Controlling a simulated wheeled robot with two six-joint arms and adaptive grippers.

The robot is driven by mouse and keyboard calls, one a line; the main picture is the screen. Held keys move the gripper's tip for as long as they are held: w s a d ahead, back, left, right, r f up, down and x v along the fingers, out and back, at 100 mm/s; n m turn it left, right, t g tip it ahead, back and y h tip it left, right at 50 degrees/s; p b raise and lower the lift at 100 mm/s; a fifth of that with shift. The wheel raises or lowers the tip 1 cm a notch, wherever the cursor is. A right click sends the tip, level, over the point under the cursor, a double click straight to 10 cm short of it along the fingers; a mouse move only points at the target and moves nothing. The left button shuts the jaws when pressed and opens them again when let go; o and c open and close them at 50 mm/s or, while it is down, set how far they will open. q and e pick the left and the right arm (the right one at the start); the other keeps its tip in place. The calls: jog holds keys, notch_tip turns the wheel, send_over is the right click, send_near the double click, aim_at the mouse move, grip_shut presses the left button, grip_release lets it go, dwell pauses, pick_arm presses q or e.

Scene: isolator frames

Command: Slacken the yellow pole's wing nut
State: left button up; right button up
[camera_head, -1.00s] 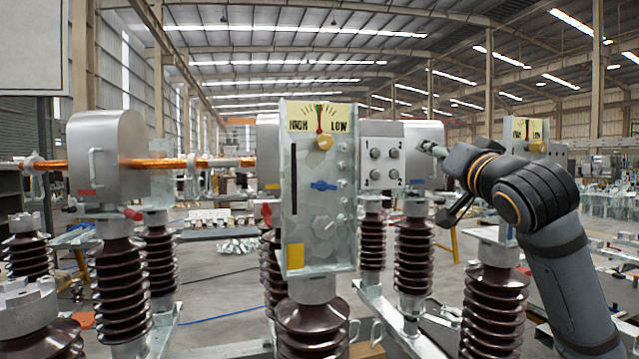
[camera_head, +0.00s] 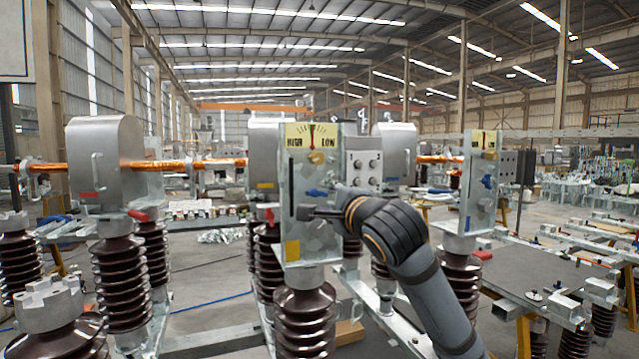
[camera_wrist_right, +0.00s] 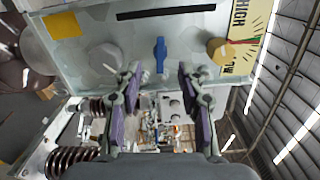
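The near panel (camera_head: 299,222) is a pale metal plate with a yellow square (camera_head: 292,250) at its lower left, on a brown ribbed insulator. Its blue wing nut (camera_head: 317,193) is partly visible just above my right gripper (camera_head: 315,212). In the right wrist view the panel appears turned sideways, and the blue wing nut (camera_wrist_right: 160,54) lies across the gap between my right gripper's fingertips (camera_wrist_right: 160,74). The purple-padded fingers are spread, with nothing between them; whether they reach the nut's depth is unclear. My left gripper is out of view.
Above the nut is a yellow knob (camera_wrist_right: 220,50) under a HIGH/LOW gauge (camera_head: 311,134); a grey knob (camera_wrist_right: 105,58) sits on the other side. A similar panel (camera_head: 479,190) with a blue nut stands right. A silver housing (camera_head: 105,165) stands left.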

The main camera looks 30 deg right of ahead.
aim_at(319, 195)
jog(key=p+x, duration=0.2)
jog(key=x, duration=0.2)
jog(key=shift+r, duration=0.15)
jog(key=shift+w+d, duration=0.1)
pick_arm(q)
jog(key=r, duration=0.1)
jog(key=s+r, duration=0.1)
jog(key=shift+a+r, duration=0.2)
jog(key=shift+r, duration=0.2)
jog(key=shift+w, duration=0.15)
pick_arm(e)
grip_shut()
